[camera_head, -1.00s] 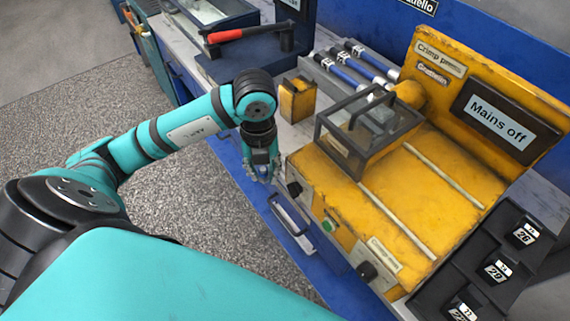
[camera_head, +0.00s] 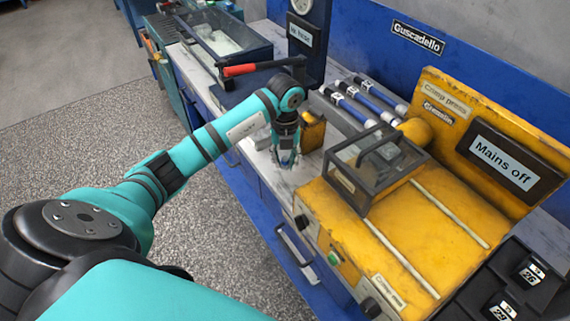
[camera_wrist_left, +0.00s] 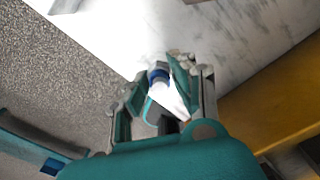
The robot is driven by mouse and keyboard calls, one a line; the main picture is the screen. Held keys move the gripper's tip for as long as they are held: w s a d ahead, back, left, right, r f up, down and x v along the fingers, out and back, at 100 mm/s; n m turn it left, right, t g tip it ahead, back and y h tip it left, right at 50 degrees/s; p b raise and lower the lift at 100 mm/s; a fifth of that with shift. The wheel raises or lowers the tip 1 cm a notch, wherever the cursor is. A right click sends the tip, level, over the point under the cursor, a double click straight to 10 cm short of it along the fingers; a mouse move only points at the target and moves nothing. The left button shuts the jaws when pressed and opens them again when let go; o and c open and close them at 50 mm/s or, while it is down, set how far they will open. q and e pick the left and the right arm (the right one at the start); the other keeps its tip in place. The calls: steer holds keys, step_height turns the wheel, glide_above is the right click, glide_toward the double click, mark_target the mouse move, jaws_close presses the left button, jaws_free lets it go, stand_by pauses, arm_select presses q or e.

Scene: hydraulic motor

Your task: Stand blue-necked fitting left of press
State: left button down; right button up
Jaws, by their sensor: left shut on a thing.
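My left gripper (camera_head: 287,160) is shut on the blue-necked fitting. In the left wrist view the fitting (camera_wrist_left: 158,75) shows a blue band and a pale part between the fingers (camera_wrist_left: 160,95); the rest of it is hidden. The gripper points down over the pale worktop, just left of the yellow crimp press (camera_head: 440,220). A small gap to the press shows in the wrist view. I cannot tell whether the fitting touches the worktop. My right gripper is not in view.
A small yellow block (camera_head: 312,133) stands close behind the gripper. A rack with several blue and silver rods (camera_head: 362,98) lies behind the press's clear guard (camera_head: 375,165). A red-handled tool (camera_head: 262,66) is at the back. Black label holders (camera_head: 525,280) stand at right.

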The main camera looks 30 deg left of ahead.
mark_target(285, 157)
arm_select(q)
step_height(285, 157, down, 2)
steer(key=shift+s+f, duration=0.1)
steer(key=shift+f, duration=0.35)
steer(key=c, duration=1.1)
jaws_free()
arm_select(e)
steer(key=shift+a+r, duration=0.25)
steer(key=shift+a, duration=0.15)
arm_select(q)
steer(key=shift+r, duration=0.1)
steer(key=shift+r, duration=0.2)
step_height(285, 157, up, 12)
steer(key=shift+f+b, duration=0.1)
steer(key=shift+b, duration=0.55)
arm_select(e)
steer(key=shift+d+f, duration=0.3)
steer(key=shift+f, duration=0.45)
